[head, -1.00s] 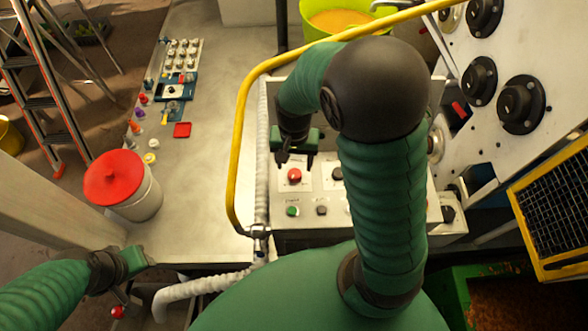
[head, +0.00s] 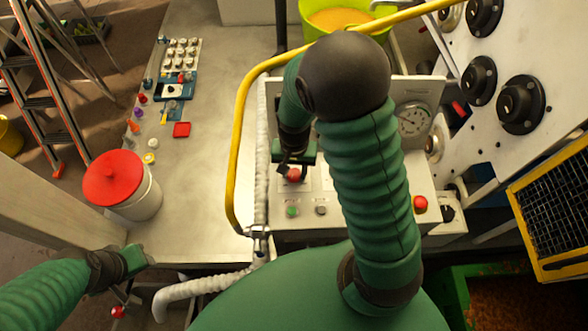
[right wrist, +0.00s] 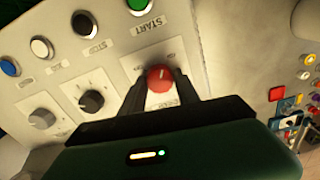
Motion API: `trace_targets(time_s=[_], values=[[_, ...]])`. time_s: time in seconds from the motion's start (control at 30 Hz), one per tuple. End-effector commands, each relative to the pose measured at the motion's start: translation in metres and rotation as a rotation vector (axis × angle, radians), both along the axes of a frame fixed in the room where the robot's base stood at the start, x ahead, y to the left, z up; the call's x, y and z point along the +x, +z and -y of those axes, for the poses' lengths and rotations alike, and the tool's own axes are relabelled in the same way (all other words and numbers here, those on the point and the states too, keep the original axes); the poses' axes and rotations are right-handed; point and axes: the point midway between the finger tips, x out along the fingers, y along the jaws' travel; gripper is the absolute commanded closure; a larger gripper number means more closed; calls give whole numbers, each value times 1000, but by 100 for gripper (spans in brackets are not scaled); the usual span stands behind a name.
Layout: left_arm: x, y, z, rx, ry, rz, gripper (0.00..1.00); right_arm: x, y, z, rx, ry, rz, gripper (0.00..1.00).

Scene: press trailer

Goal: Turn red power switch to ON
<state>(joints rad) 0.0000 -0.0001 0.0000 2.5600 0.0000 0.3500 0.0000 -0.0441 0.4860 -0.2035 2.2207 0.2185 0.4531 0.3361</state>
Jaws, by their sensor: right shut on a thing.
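The red power switch (head: 294,175) is a round knob on the white control panel (head: 277,234), partly covered by my gripper in the head view. My right gripper (head: 291,168) reaches down onto it. In the right wrist view the red knob (right wrist: 160,76) sits between the two black fingers, which are shut on its sides. A pale mark on the knob points roughly up in that view. The plate lettering around it is too small to read surely. My left gripper (head: 139,258) hangs by the bench's front left edge, away from the panel; its fingers are unclear.
Green START (right wrist: 138,4) and black STOP (right wrist: 84,22) buttons and a black knob (right wrist: 91,101) lie close to the switch. A yellow rail (head: 236,150) curves along the panel's left. A red button (head: 420,205) sits at the panel's right. A red-lidded bucket (head: 114,178) stands on the bench.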

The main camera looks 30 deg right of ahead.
Motion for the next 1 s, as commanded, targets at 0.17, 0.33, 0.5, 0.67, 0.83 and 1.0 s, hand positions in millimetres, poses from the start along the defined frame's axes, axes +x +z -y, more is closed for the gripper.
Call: trace_targets(time_s=[0.17,0.33,0.5,0.67,0.83,1.0], values=[[0,6,0,0,0,0,64,0,3,0,0,-36,0,100],[0,23,0,0,0,0,64,0,4,0,-1,-246,-1,100],[0,21,0,0,0,0,64,1,0,0,-1,-292,3,100],[0,20,0,0,0,0,64,1,1,0,-1,-291,4,58],[0,20,0,0,0,0,64,1,0,0,-1,-289,2,41],[0,20,0,0,0,0,64,1,0,0,-1,-289,2,41]])
